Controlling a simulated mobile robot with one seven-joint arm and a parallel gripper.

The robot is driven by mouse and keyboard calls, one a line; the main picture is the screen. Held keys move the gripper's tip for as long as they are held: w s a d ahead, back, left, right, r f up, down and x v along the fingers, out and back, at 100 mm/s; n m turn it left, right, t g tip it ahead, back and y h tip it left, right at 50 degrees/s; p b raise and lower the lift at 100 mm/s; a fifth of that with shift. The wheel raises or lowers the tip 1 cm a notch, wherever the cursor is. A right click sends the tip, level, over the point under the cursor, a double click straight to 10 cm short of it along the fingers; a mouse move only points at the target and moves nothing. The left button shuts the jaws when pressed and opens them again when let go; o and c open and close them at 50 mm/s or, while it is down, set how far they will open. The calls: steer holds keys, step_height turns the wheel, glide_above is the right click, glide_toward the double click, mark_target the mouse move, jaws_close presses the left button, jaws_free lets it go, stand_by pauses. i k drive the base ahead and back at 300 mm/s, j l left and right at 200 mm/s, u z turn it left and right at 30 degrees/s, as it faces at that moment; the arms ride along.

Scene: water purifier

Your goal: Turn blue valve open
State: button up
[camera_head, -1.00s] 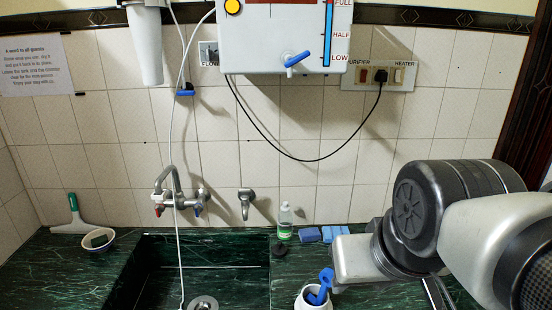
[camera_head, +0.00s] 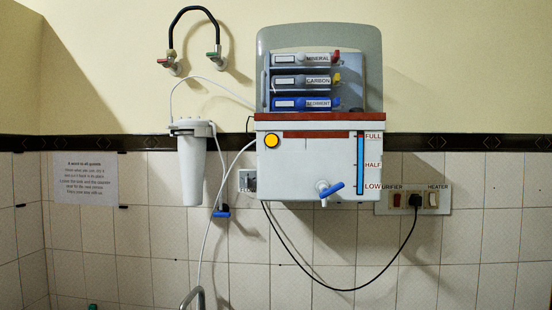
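A small blue valve (camera_head: 221,212) is on the tiled wall, below and right of the white filter cylinder, close to the thin white tube. Its handle looks roughly level. I cannot tell from this view whether either is open or shut. My gripper and arm are not in view now.
A white filter cylinder (camera_head: 192,165) hangs left of the purifier. A black cable (camera_head: 330,288) loops below the purifier to the socket panel (camera_head: 413,199). Two wall valves joined by a black hose (camera_head: 190,10) are above. The faucet top (camera_head: 193,296) shows at the bottom.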

mark_target(219, 214)
steer(key=j, duration=1.9)
